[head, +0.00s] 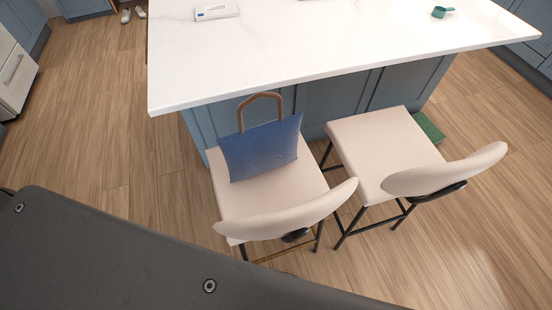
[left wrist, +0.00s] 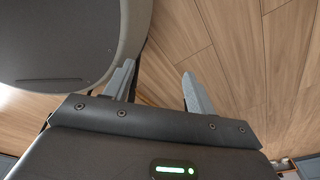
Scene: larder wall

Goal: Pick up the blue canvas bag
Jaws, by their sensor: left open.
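The blue canvas bag (head: 262,150) stands on the seat of the left chair (head: 275,196) in the head view, with its brown handle loop (head: 260,98) upright above it. The bag is close to the island's front edge. My left gripper (left wrist: 160,84) shows only in the left wrist view. Its two fingers are apart with nothing between them, and wood floor lies beyond. The bag is not in the left wrist view. My right gripper is in neither view.
A white-topped island (head: 330,40) stands behind the chairs. A second chair (head: 380,155) is at the right, with a green box (head: 428,128) on the floor behind it. A teal cup (head: 440,12) and a white packet (head: 216,11) lie on the island.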

